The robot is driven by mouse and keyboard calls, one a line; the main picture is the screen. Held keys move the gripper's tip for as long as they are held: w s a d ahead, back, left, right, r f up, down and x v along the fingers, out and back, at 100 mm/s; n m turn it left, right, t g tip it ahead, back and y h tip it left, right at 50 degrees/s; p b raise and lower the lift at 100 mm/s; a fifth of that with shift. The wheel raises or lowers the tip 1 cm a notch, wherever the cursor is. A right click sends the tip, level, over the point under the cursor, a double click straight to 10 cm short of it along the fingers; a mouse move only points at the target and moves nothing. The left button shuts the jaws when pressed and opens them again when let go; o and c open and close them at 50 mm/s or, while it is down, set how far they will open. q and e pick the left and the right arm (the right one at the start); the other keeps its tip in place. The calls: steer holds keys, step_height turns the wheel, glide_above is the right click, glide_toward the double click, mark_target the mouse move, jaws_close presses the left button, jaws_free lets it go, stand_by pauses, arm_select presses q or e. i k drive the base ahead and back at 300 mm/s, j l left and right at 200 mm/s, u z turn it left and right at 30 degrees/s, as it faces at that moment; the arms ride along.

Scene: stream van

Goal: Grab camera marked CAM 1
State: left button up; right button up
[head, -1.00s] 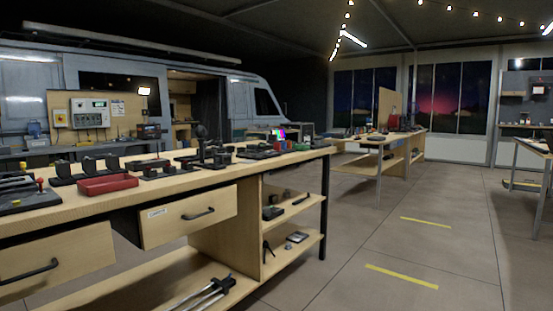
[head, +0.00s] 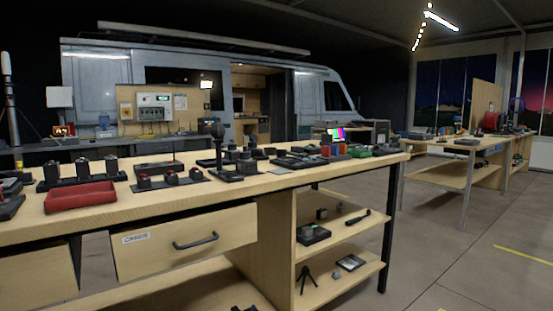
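No camera with a readable CAM 1 mark shows in the head view. Several small dark devices stand on the wooden workbench (head: 150,210), too small to identify. A row of black upright units (head: 82,170) is at the left, behind a red tray (head: 80,196). Dark units with red parts (head: 170,178) sit on a black base right of the tray. A tall black device on a stand (head: 218,150) is near the bench's middle. Neither of my grippers is in view.
A drawer with a label (head: 185,241) is shut under the bench. Open shelves (head: 345,235) at the bench's right end hold small items. A grey van (head: 215,85) stands behind. Another table (head: 440,175) is at the right. Floor (head: 450,250) is clear between them.

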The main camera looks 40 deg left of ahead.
mark_target(244, 165)
steer(key=i, duration=2.55)
steer(key=i+u, duration=0.1)
steer(key=u, duration=0.3)
steer(key=i+u, duration=0.1)
steer(key=u, duration=0.35)
steer(key=i+l+u, duration=0.1)
steer(key=u, duration=0.3)
steer(key=i+l+u, duration=0.1)
steer(key=u, duration=0.3)
steer(key=l+u, duration=0.15)
steer(key=u, duration=0.25)
